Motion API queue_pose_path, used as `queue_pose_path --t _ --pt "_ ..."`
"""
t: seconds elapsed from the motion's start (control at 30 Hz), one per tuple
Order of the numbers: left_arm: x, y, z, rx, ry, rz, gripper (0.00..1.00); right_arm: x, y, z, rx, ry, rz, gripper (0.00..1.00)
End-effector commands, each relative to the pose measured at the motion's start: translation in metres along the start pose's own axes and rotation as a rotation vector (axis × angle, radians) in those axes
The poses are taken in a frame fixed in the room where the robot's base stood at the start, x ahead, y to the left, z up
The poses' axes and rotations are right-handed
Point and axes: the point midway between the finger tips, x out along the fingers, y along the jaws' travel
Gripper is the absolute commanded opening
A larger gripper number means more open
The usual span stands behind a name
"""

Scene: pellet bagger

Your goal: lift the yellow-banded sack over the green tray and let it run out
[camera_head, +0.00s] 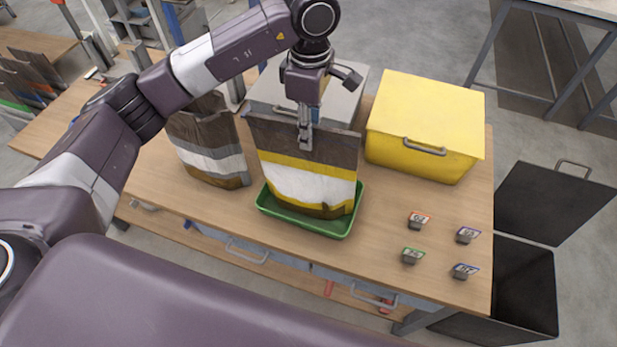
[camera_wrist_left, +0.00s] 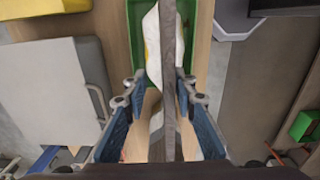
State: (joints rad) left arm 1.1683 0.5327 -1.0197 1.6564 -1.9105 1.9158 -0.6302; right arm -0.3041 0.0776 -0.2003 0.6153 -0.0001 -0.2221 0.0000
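The yellow-banded sack (camera_head: 310,185), dark grey-brown with yellow and white bands, stands upright in the green tray (camera_head: 342,230) on the table. Its lower edge is inside the tray rim. In the left wrist view its dark top edge (camera_wrist_left: 172,60) runs between the fingers, with the green tray (camera_wrist_left: 203,40) beyond. My left gripper (camera_head: 305,128) is at the sack's top edge, pointing down. In the left wrist view its fingers (camera_wrist_left: 162,88) are apart on either side of the sack, with a gap showing on the left. My right gripper is out of view. No pellets show.
Another sack (camera_head: 212,150) with a white band stands left of the tray. A grey box (camera_head: 340,100) is behind the tray, and a yellow box (camera_head: 425,115) is to the right. Several small tagged blocks (camera_head: 418,220) are at the front right. A dark bin (camera_head: 510,290) stands beside the table.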

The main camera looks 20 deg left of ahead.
Motion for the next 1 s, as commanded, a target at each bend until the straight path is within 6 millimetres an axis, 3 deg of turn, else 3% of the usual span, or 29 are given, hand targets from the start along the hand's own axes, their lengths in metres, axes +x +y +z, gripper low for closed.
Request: queue_pose_path --t 0.43,0.6,0.87,1.0 --pt "0.046 -0.008 -0.004 -0.001 0.000 -0.007 0.25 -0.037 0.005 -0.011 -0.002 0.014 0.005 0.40" --pt "0.067 -0.007 -0.004 0.000 -0.001 -0.004 0.25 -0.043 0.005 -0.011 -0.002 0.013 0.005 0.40" --pt "0.072 -0.006 -0.004 0.000 0.000 -0.001 0.25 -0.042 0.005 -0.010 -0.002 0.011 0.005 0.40" --pt "0.072 -0.006 -0.004 0.000 0.000 -0.001 0.11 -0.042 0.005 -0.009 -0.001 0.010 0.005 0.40"
